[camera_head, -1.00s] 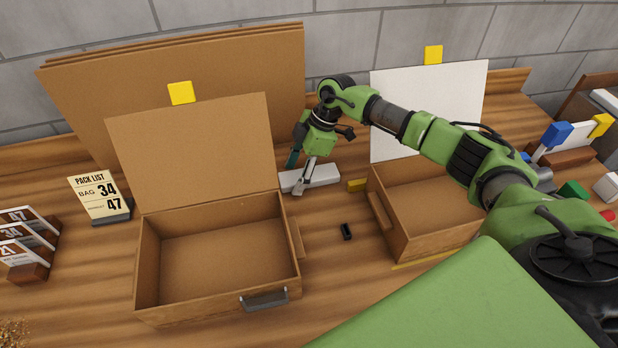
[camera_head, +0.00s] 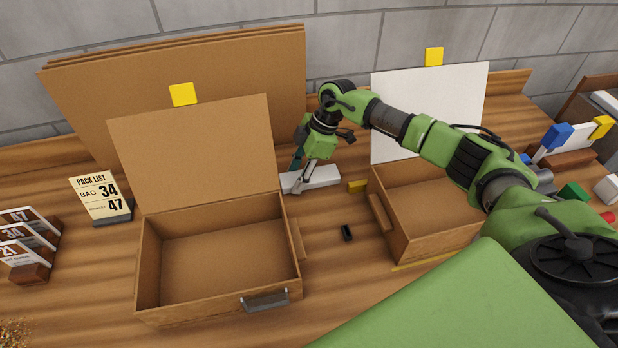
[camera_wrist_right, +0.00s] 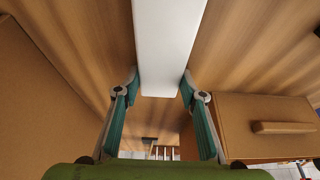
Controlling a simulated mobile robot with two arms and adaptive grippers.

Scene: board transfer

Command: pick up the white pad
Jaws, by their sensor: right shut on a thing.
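The white pad (camera_head: 322,178) is a long white block lying on the wooden table between the two cardboard cases, behind a small black piece. In the right wrist view the pad (camera_wrist_right: 168,40) runs away from me between the fingers. My right gripper (camera_head: 299,187) is at the pad's left end, pointing down. In the right wrist view its fingertips (camera_wrist_right: 163,84) press on both long sides near the pad's end, shut on it. I see no clear gap showing the pad lifted off the table. My left gripper is not in view.
An open cardboard case (camera_head: 146,268) stands at the left, another (camera_head: 425,238) at the right. A pack list sign (camera_head: 100,196) stands at the left. Large brown boards (camera_head: 230,65) lean at the back.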

